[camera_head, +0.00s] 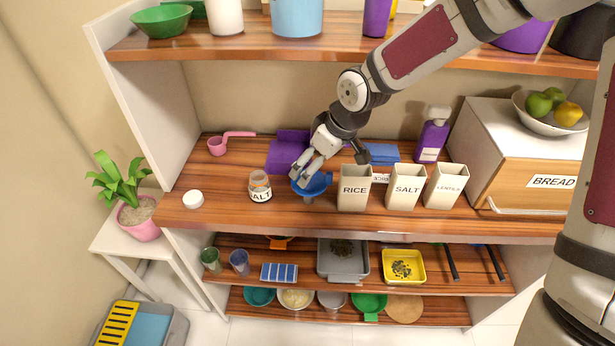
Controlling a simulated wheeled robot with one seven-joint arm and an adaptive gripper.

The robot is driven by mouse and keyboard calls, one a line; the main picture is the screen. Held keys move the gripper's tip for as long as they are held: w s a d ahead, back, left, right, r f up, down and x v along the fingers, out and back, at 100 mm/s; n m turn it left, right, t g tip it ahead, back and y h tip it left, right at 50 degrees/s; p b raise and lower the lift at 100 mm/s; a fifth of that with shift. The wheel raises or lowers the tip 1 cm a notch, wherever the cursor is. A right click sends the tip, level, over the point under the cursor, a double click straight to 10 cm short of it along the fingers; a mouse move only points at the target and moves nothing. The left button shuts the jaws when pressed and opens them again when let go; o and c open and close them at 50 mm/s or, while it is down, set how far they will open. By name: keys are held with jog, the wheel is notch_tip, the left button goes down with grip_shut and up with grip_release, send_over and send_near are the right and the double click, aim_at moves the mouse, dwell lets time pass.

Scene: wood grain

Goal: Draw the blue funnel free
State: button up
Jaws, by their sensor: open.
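The blue funnel (312,186) is on the wooden counter (226,214), near its front edge, between a small labelled salt jar (260,187) and the container marked RICE (354,188). Its wide mouth is up and its narrow spout points down. My gripper (304,172) reaches down from the upper right, with its fingers at the funnel's rim on the back left side. The fingers are open. The fingers cover part of the funnel, and I cannot tell whether they touch it or what is under the spout.
A white lid (193,199) and pink scoop (219,145) lie left. The counter's front left is mostly clear. A shelf (240,47) overhangs the back.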

aim_at(311, 187)
jog(key=x, duration=0.8)
jog(key=shift+a+f, duration=0.15)
jog(key=shift+f, duration=0.2)
jog(key=c, duration=1.4)
jog(key=shift+r, duration=0.1)
jog(key=shift+r, duration=0.1)
jog(key=shift+r+p, duration=0.5)
jog(key=shift+r, duration=0.85)
jog(key=shift+r, duration=0.15)
jog(key=shift+r, duration=0.4)
